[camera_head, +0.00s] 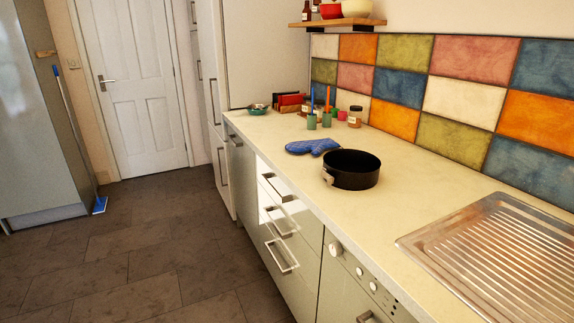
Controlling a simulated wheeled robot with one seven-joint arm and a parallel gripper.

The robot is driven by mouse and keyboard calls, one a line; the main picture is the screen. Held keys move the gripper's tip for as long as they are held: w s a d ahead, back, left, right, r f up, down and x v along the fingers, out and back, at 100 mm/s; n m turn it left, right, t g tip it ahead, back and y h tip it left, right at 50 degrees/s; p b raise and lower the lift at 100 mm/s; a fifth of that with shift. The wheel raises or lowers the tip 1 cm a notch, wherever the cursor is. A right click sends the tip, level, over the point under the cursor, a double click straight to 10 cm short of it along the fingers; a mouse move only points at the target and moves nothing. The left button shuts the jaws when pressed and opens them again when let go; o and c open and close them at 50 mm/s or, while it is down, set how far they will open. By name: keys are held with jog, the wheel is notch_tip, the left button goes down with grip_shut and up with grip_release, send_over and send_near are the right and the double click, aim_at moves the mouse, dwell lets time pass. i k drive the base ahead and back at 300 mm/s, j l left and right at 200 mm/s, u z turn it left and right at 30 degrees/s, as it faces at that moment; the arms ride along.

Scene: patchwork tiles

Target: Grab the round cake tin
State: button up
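The round cake tin (352,181) is black, with a dark empty-looking inside and a pale clasp on its left side. It stands upright on the cream counter, close to the front edge, in the middle of the view. My gripper is not in view.
A blue oven mitt (312,146) lies just behind the tin. Green cups (312,121), jars (355,116) and a small bowl (258,109) stand farther back on the counter (420,205). A metal draining board (500,255) is at the right. Drawer handles (281,258) stick out below.

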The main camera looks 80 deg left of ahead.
aim_at(350, 170)
jog(key=u, duration=2.05)
jog(key=i+j+z, duration=0.1)
jog(key=z, duration=0.35)
jog(key=i+j+z, duration=0.1)
jog(key=z, duration=0.4)
jog(key=i+j+z, duration=0.15)
jog(key=j+z, duration=0.15)
jog(key=j, duration=0.3)
jog(key=i+j+z, duration=0.15)
jog(key=j+z, duration=0.15)
jog(key=j, duration=0.35)
jog(key=j+z, duration=0.3)
jog(key=j, duration=2.85)
jog(key=i+z, duration=0.05)
jog(key=i, duration=0.05)
